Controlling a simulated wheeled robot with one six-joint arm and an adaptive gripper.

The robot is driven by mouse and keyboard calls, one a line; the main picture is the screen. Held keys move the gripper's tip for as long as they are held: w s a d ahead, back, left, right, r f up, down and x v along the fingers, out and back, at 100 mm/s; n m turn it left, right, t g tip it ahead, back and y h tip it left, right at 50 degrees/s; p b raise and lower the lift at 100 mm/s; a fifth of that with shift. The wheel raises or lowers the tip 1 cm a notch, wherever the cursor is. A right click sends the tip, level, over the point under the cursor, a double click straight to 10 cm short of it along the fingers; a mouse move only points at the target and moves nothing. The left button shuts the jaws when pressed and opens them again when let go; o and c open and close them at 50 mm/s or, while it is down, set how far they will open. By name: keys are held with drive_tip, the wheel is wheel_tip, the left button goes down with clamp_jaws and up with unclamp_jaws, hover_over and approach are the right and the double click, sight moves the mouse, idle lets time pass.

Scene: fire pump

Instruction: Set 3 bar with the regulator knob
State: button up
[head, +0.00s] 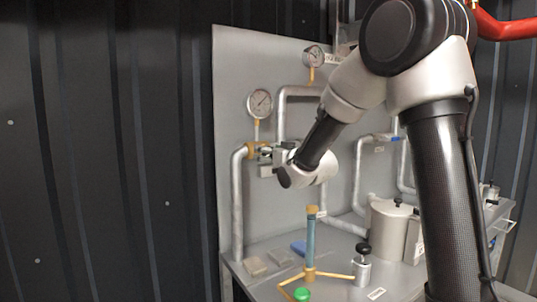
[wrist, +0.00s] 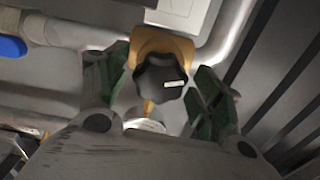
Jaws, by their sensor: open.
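The regulator knob (wrist: 160,82) is black and lobed, with a small pale mark on its face. In the wrist view it sits in front of a yellow-brass regulator body (wrist: 174,45). My gripper (wrist: 158,92) is open, with one green-padded finger on each side of the knob and a visible gap on both sides. In the head view my gripper (head: 270,152) is at the brass fitting on the left pipe and hides the knob. A round white gauge (head: 260,103) stands above that fitting; its fine scale is too small to read.
Silver pipes (head: 238,205) run up the grey panel (head: 228,80). A second gauge (head: 314,57) is higher up. Below, the bench holds a blue-brass upright (head: 310,245), a black-knobbed cylinder (head: 361,270), a green knob (head: 301,294) and a metal pot (head: 388,222).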

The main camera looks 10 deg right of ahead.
drive_tip(key=c, duration=1)
drive_tip(key=n, duration=0.5)
drive_tip(key=shift+n, duration=0.3)
drive_tip(key=n, duration=0.4)
drive_tip(key=shift+a+f+n, duration=0.1)
drive_tip(key=shift+n, duration=0.3)
drive_tip(key=o, duration=1)
